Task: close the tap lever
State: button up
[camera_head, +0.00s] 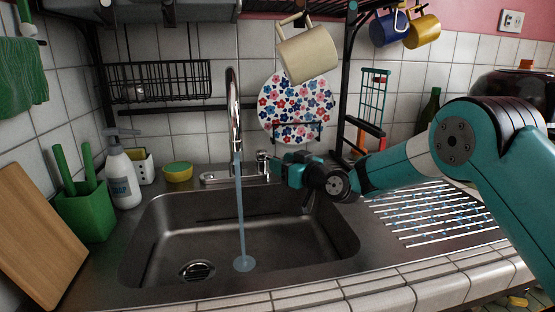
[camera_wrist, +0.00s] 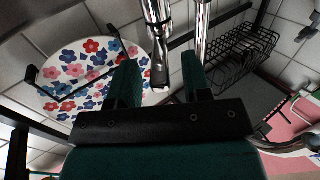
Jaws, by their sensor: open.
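The chrome tap (camera_head: 234,110) has a tall spout, and a stream of water (camera_head: 240,215) runs from it into the sink. The small chrome tap lever (camera_head: 262,161) stands at the base, right of the spout. In the wrist view a chrome part that looks like the lever (camera_wrist: 158,45) reaches down between my finger tips; whether it touches a finger, I cannot tell. The spout (camera_wrist: 202,35) shows right of it. My gripper (camera_head: 278,166) is just right of the lever. Its two green fingers (camera_wrist: 160,78) are apart with nothing clamped.
The steel sink (camera_head: 330,225) lies below my gripper. A flowered plate (camera_head: 295,95) stands in a holder behind it. A hanging cream mug (camera_head: 306,54) is above. A soap bottle (camera_head: 121,175) and yellow sponge (camera_head: 178,171) are at left; a drainboard (camera_head: 430,215) is at right.

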jog(key=shift+x, duration=1.15)
grip_shut()
